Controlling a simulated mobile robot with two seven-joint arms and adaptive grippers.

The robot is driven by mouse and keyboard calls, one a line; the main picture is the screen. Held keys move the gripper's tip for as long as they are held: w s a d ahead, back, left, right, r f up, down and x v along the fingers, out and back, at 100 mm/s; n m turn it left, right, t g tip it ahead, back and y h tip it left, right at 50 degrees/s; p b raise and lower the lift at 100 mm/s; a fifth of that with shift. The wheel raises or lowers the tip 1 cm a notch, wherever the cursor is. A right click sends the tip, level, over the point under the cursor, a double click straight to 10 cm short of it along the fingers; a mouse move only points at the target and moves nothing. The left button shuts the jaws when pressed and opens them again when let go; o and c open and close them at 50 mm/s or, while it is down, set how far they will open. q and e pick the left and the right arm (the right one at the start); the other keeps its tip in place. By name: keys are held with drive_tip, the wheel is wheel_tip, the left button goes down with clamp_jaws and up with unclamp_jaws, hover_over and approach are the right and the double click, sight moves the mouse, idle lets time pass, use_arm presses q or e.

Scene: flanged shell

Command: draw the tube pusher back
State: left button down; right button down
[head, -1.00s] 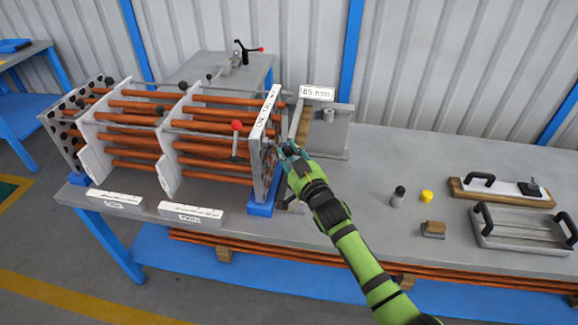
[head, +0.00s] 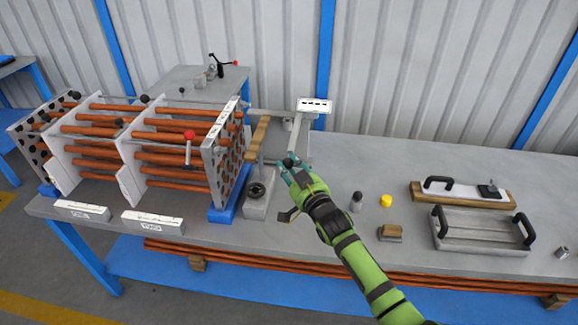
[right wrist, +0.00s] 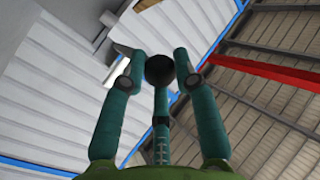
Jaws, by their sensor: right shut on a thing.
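My right gripper (head: 291,168) is shut on a black ball knob (head: 289,162), just right of the flanged shell's end plate (head: 229,160). In the right wrist view the teal fingers close around the round black knob (right wrist: 159,69). I take the knob to be the tube pusher's handle; its shaft is mostly hidden by the fingers. A grey block with a dark round top (head: 257,192) stands between the end plate and my gripper. The shell (head: 170,150) holds several copper-coloured tubes through white baffles. My left gripper is not in view.
A wooden strip (head: 259,133) and a grey bracket with a white sign (head: 314,104) stand behind the gripper.

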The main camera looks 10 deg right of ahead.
drive_tip(key=shift+w+d+r, duration=0.15)
drive_tip(key=shift+d+r, duration=0.05)
drive_tip(key=shift+r, duration=0.15)
drive_tip(key=c, duration=0.9)
unclamp_jaws()
drive_tip(key=shift+c, duration=0.2)
drive_tip(key=shift+d+f, duration=0.1)
drive_tip(key=shift+d, duration=0.05)
drive_tip(key=shift+s+f, duration=0.15)
drive_tip(key=shift+s, duration=0.1)
drive_tip(key=shift+s, duration=0.25)
drive_tip(key=v, duration=1.1)
drive_tip(key=shift+s, duration=0.15)
drive_tip(key=shift+d, duration=0.1)
